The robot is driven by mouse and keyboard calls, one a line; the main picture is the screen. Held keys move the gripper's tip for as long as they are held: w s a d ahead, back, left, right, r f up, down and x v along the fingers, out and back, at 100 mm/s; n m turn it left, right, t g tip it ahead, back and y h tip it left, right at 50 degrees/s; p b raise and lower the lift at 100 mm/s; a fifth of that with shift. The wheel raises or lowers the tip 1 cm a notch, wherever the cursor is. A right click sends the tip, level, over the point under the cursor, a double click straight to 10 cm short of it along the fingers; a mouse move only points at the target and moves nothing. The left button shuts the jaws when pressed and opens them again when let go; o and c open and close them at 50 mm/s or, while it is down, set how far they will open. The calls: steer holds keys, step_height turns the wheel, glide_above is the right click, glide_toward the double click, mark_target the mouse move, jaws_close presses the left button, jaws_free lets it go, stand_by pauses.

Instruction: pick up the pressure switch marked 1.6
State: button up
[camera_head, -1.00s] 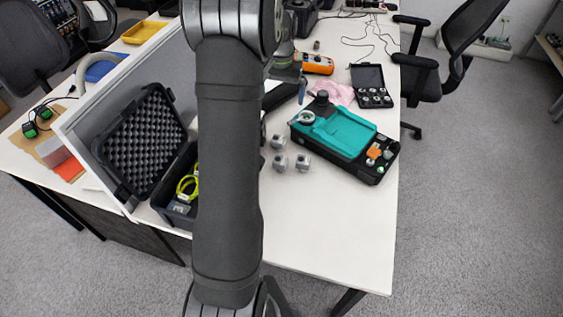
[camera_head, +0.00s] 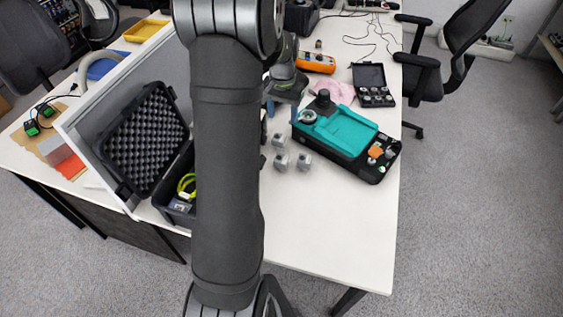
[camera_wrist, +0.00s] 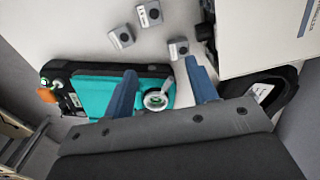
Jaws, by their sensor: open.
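Three small grey block-like switches stand on the white table: one at the back (camera_head: 278,141), one at front left (camera_head: 280,162) and one at front right (camera_head: 304,162). In the wrist view they lie beyond the fingertips: a left one (camera_wrist: 121,36), a top one (camera_wrist: 149,14) and a right one (camera_wrist: 178,48). Their markings are too small to read, so I cannot tell which is 1.6. My gripper (camera_wrist: 163,80) is open, with blue fingers and nothing between them. It is above the table, near the round-dial end of the teal-topped device, apart from the switches.
The teal-topped black device (camera_head: 345,131) stands right of the switches. An open black case (camera_head: 145,140) with foam lid is at left, partly behind my arm. A small black case (camera_head: 371,84), pink cloth (camera_head: 338,92) and orange meter (camera_head: 316,63) lie behind. The front table is clear.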

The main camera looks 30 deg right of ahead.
mark_target(281, 158)
steer(key=f, duration=0.4)
steer(key=s+a+f, duration=0.1)
steer(key=f, duration=0.4)
steer(key=s+f, duration=0.1)
steer(key=f, duration=0.3)
steer(key=shift+s+a+f, duration=0.1)
steer(key=shift+a+f, duration=0.05)
steer(key=f, duration=0.3)
steer(key=s+f, duration=0.1)
steer(key=shift+a+f, duration=0.25)
steer(key=shift+a, duration=0.05)
steer(key=shift+f, duration=0.5)
steer(key=c, duration=0.9)
